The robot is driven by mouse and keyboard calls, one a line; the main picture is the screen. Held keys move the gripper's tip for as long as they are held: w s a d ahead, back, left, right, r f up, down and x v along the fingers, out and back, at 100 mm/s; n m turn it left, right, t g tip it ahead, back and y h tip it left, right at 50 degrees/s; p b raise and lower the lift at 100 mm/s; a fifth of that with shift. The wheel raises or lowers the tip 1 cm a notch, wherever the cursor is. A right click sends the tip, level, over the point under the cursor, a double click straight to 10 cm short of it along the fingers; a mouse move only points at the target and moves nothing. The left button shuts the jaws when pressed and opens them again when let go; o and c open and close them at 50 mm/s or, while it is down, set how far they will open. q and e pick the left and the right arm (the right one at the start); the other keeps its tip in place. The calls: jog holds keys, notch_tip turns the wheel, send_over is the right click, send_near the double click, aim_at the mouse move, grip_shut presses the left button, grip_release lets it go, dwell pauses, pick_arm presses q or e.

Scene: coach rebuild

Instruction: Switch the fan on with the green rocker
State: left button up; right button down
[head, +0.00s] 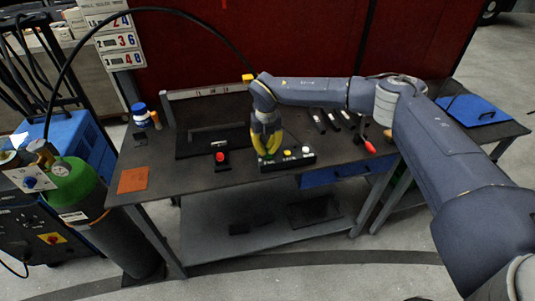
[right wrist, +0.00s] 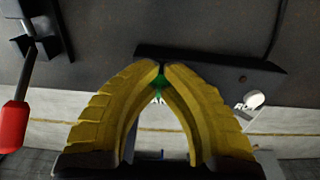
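The black control box (head: 290,163) lies near the front edge of the workbench, with a yellow button (head: 288,153) and a white button (head: 306,150) on top. The green rocker (right wrist: 159,83) shows between my yellow fingers in the right wrist view; the fingers hide part of it. My right gripper (head: 267,156) points down over the left end of the box. In the right wrist view its fingertips (right wrist: 163,66) meet, with nothing seen held between them. I cannot tell whether they touch the rocker. My left gripper is out of view.
An orange sheet (head: 133,180), a blue-capped jar (head: 140,114) and a green gas cylinder (head: 75,183) are at left.

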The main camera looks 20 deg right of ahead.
aim_at(266, 150)
jog(key=shift+s+f, duration=0.1)
jog(key=shift+r, duration=3.5)
